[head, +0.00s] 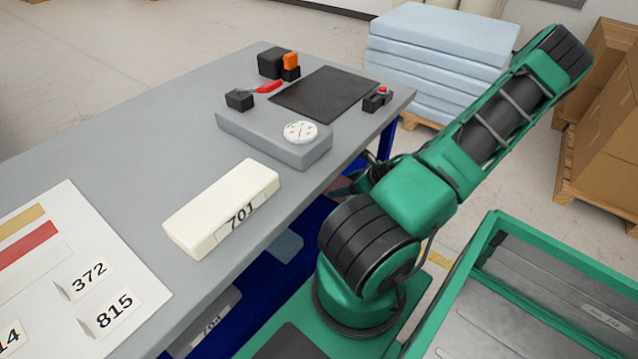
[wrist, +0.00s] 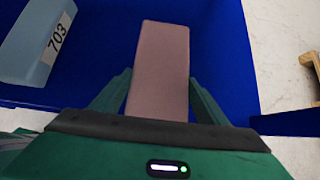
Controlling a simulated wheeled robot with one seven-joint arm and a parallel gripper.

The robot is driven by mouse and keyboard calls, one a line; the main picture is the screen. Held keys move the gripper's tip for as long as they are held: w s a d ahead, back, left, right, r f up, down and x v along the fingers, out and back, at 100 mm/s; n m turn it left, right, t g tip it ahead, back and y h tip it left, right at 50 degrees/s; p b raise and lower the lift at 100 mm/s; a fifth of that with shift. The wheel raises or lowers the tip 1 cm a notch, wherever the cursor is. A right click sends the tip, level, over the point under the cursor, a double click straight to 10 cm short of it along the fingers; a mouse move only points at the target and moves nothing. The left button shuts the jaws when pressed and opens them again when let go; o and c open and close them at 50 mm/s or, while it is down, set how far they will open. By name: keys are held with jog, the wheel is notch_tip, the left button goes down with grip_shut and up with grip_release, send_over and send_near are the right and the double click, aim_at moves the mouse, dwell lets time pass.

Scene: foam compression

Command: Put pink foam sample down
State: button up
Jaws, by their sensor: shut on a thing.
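The pink foam sample (wrist: 160,65) is a long, dull pink block in the wrist view. My gripper (wrist: 160,92) is shut on it, with one green finger on each side. The block's near end is hidden behind the gripper's dark edge. Beneath it is a blue surface (wrist: 225,55); I cannot tell whether the block touches it. In the head view my arm hides most of the gripper, beside and below the table's right edge.
A pale blue block marked 703 (wrist: 38,40) lies left of the pink one. On the grey table (head: 120,150) are a cream block marked 701 (head: 222,208), a dial gauge unit (head: 255,138), a black pad (head: 322,93) and a label sheet (head: 60,265). A green cart (head: 465,270) stands right.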

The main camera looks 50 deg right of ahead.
aim_at(336, 182)
jog(key=w, duration=0.7)
jog(key=shift+w+a, duration=0.2)
jog(key=shift+a, duration=0.05)
jog(key=shift+w, duration=0.55)
notch_tip(336, 182, down, 2)
jog(key=shift+f, duration=0.75)
jog(key=o, duration=1)
jog(key=shift+v, duration=3.8)
